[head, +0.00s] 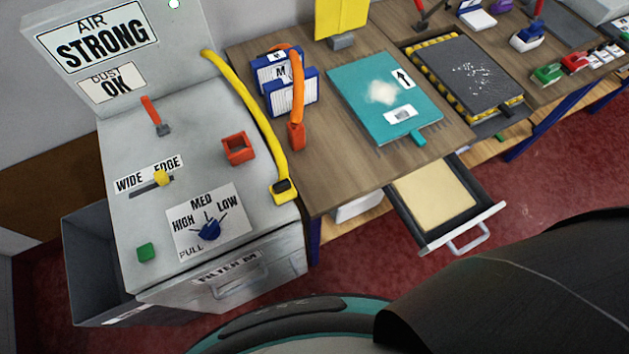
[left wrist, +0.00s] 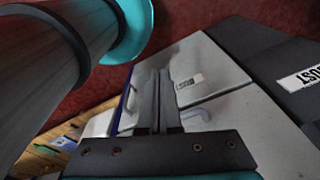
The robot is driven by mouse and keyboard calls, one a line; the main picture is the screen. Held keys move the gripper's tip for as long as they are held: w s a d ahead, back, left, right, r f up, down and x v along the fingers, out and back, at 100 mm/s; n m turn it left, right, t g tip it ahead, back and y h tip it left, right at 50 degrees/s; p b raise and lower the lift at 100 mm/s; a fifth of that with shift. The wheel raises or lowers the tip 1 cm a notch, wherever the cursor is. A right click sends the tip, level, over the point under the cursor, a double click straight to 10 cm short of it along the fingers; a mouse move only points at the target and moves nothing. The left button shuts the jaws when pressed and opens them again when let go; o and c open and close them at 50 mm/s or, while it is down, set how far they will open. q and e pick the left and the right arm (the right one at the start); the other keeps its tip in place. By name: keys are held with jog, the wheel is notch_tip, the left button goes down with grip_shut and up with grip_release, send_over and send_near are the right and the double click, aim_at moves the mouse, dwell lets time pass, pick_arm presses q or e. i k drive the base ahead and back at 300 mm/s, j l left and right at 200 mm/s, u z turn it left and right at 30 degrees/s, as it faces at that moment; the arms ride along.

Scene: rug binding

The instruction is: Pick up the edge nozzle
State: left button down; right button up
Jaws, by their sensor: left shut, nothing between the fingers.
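No part is labelled edge nozzle. In the head view, a yellow hose (head: 240,93) ends in a yellow nozzle head (head: 284,190) with a dark slot, at the right edge of the grey cabinet top. An orange hose (head: 297,84) ends in a narrower orange tip (head: 296,136) on the wooden table. I cannot tell which one is the edge nozzle. My left gripper (left wrist: 158,74) shows only in the left wrist view, shut and empty, with the grey cabinet (left wrist: 215,85) beyond it. Neither hose end shows there. My right gripper is in neither view.
The grey cabinet (head: 120,220) carries a red square holder (head: 238,147), a blue knob (head: 208,230), a yellow slider (head: 162,178) and a red lever (head: 155,115). An open drawer (head: 484,212) juts out below the table. A teal board (head: 355,100) lies on the table.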

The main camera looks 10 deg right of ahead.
aim_at(282, 191)
jog(key=k+l+z, duration=0.1)
jog(key=z, duration=0.3)
jog(key=k+l+z, duration=0.1)
jog(key=l+z, duration=0.15)
jog(key=z, duration=0.15)
jog(key=l+z, duration=0.2)
jog(key=z, duration=0.15)
jog(key=k+l+z, duration=0.1)
jog(key=l+z, duration=0.15)
jog(key=z, duration=0.15)
